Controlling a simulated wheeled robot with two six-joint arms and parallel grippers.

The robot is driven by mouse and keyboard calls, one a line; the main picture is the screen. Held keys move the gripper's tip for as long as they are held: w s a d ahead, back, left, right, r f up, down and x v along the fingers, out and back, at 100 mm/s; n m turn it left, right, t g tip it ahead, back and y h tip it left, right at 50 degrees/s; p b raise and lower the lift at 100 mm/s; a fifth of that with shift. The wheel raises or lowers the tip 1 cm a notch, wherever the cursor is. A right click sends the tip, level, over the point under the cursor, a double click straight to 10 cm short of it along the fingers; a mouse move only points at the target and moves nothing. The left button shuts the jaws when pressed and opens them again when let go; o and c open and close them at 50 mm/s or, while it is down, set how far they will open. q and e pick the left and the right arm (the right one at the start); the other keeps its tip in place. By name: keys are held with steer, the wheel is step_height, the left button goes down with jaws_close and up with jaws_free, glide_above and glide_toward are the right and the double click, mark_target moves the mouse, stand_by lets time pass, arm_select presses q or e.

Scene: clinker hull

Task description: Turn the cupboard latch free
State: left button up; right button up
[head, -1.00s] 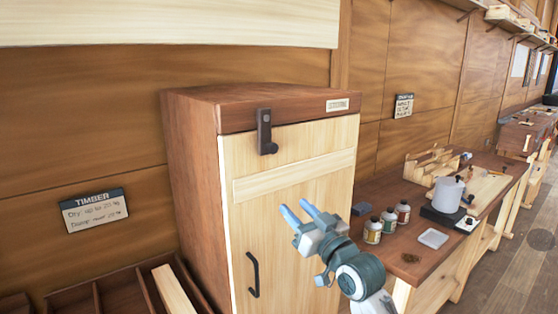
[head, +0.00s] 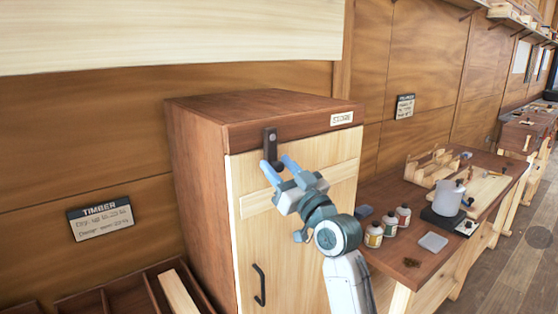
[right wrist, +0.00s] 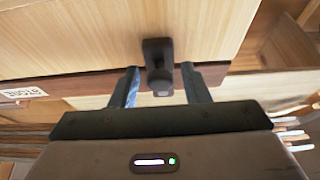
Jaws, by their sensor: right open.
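The dark cupboard latch (head: 270,142) hangs upright at the top of the pale cupboard door (head: 290,255), across the brown top edge. Its lower end is partly hidden behind my right gripper (head: 278,165). That gripper is open, with its two blue fingertips close to the latch's lower end. In the right wrist view, which is upside down, the latch (right wrist: 157,52) with its round knob lies between the spread fingers (right wrist: 160,84), with a gap on each side. I cannot tell whether anything touches. The door looks shut. My left gripper is not in view.
A dark pull handle (head: 259,285) is low on the door. A workbench on the right holds several bottles (head: 388,228), a white pot (head: 448,196) and a wooden rack (head: 430,168). Timber bins (head: 130,295) stand at lower left, below a timber sign (head: 100,219).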

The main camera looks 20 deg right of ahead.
steer(key=shift+w, duration=0.15)
steer(key=shift+a, duration=0.1)
steer(key=shift+c, duration=0.4)
jaws_close()
